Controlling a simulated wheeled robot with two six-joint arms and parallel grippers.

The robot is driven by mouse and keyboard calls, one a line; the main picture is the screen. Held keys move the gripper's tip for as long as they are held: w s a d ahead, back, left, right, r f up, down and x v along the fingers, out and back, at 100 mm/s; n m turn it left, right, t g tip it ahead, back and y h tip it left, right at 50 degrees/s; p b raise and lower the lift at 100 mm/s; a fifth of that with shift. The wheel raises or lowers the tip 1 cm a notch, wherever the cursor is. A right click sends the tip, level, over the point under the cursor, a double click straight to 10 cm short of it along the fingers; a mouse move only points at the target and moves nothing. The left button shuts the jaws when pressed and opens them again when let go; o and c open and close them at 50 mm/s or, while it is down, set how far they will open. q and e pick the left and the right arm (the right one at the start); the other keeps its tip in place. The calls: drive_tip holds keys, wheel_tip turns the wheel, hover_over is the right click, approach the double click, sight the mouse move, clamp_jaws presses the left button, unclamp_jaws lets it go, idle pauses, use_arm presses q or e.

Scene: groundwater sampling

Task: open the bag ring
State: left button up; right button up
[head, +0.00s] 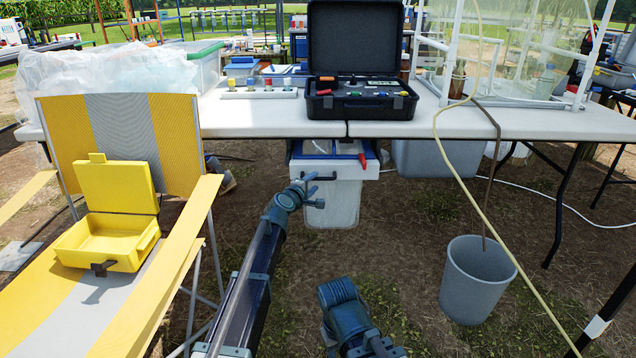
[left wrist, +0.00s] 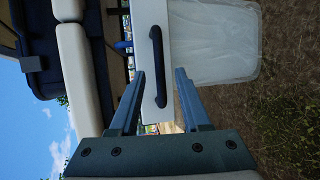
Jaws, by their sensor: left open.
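Under the table's front edge hangs a white frame or drawer front with a blue rim (head: 325,150) and a pale, see-through bag or bin (head: 340,205) below it. I cannot make out a separate ring. In the left wrist view, turned on its side, a black bar handle (left wrist: 160,65) sits on the white front panel (left wrist: 150,15), with the clear bag (left wrist: 215,40) beside it. My left gripper (head: 316,190) is open in front of this panel. In the left wrist view its fingertips (left wrist: 160,74) lie either side of the handle; contact cannot be told.
The white table (head: 240,118) above carries an open black case (head: 360,100). A red handle (head: 363,161) is at the drawer's right. A yellow folding chair (head: 165,140) with an open yellow box (head: 105,240) stands left. A grey bucket (head: 475,290) stands right, with a hose (head: 450,180) beside it.

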sight(317, 179)
use_arm(q)
drive_tip(key=x, duration=0.4)
drive_tip(key=shift+w, duration=0.2)
clamp_jaws()
drive_tip(key=shift+s, duration=0.1)
idle(1.1)
